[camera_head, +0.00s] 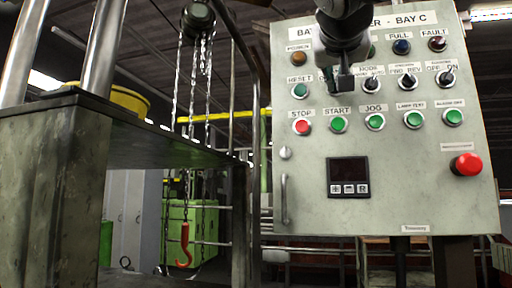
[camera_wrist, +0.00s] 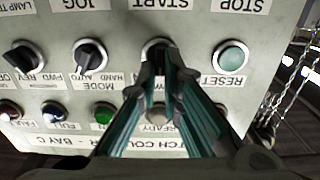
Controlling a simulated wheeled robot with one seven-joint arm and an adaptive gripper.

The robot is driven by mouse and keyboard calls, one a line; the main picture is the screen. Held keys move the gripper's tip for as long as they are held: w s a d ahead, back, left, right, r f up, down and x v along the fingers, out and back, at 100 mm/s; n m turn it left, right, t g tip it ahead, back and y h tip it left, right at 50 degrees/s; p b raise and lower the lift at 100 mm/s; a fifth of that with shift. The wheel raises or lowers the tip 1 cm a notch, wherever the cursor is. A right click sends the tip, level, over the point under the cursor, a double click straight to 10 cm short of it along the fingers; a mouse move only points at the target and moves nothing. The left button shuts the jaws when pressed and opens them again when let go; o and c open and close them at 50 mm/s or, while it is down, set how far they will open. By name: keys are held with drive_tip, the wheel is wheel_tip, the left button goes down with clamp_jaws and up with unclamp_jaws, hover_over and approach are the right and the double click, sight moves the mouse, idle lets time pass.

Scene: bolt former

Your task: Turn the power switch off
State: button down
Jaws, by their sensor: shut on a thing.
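My gripper (camera_head: 345,82) is in front of the grey control panel, in the second row of controls. In the wrist view my gripper (camera_wrist: 160,62) has its fingers closed together on a dark rotary switch (camera_wrist: 157,44), between the green RESET button (camera_wrist: 231,57) and the MODE selector (camera_wrist: 90,54). This is likely the power switch; its label is covered by the fingers and its pointing direction cannot be read. In the head view the switch is hidden behind the gripper.
Beside it stand the FWD/REV selector (camera_head: 408,82) and an OFF/ON selector (camera_head: 446,80). Below are STOP (camera_head: 302,127), START (camera_head: 338,124) and other buttons. A red emergency button (camera_head: 466,164) sits lower right. Chains (camera_head: 192,80) and an orange hook (camera_head: 184,246) hang left.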

drive_tip(key=n, duration=0.2)
drive_tip(key=n+p, duration=0.1)
drive_tip(key=n, duration=0.2)
drive_tip(key=shift+w+a+f+n+p, duration=0.1)
drive_tip(key=shift+a+f+n+p, duration=0.05)
drive_tip(key=shift+n+p, duration=0.15)
idle(0.4)
drive_tip(key=c, duration=1.7)
unclamp_jaws()
drive_tip(key=v, duration=1.2)
